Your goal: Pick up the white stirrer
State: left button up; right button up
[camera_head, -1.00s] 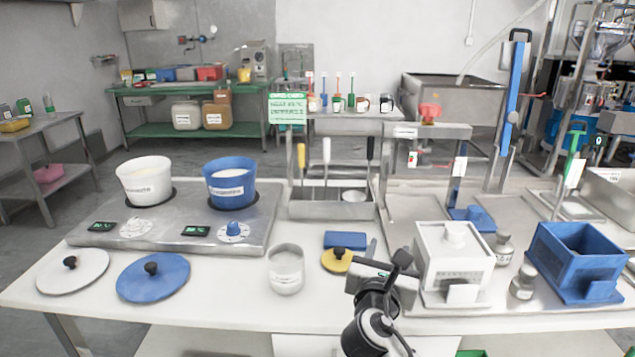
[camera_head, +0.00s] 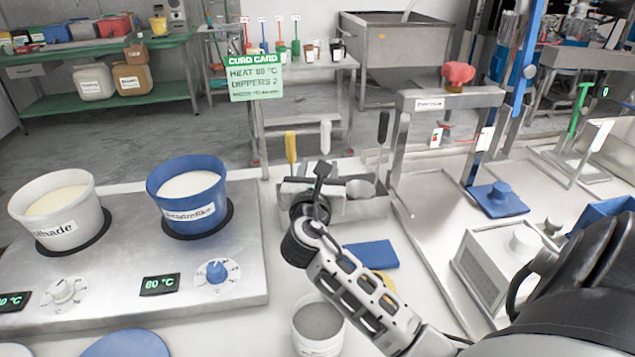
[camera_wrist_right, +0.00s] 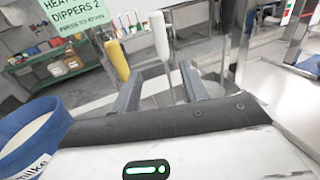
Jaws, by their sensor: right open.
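The white stirrer (camera_head: 325,138) stands upright in the metal rack (camera_head: 362,208), between a yellow-handled stirrer (camera_head: 291,147) and a black-handled one (camera_head: 383,127). Its white handle shows at the top; its lower part is hidden behind my right gripper (camera_head: 318,182). In the right wrist view the white stirrer (camera_wrist_right: 160,36) stands beyond the gap between my right fingers (camera_wrist_right: 161,86), which are apart and hold nothing. The yellow handle (camera_wrist_right: 117,60) is just left of it there. My left gripper is not in view.
A blue pot (camera_head: 188,195) and a white pot (camera_head: 58,210) stand on the steel heater at left. A blue block (camera_head: 371,255) and a grey-filled cup (camera_head: 318,325) are near my right arm. A steel frame (camera_head: 398,150) stands right of the rack.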

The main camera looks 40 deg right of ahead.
aim_at(326, 142)
jog(key=x, duration=1.2)
jog(key=shift+s+d+f, duration=0.1)
jog(key=shift+d+f, duration=0.1)
grip_shut()
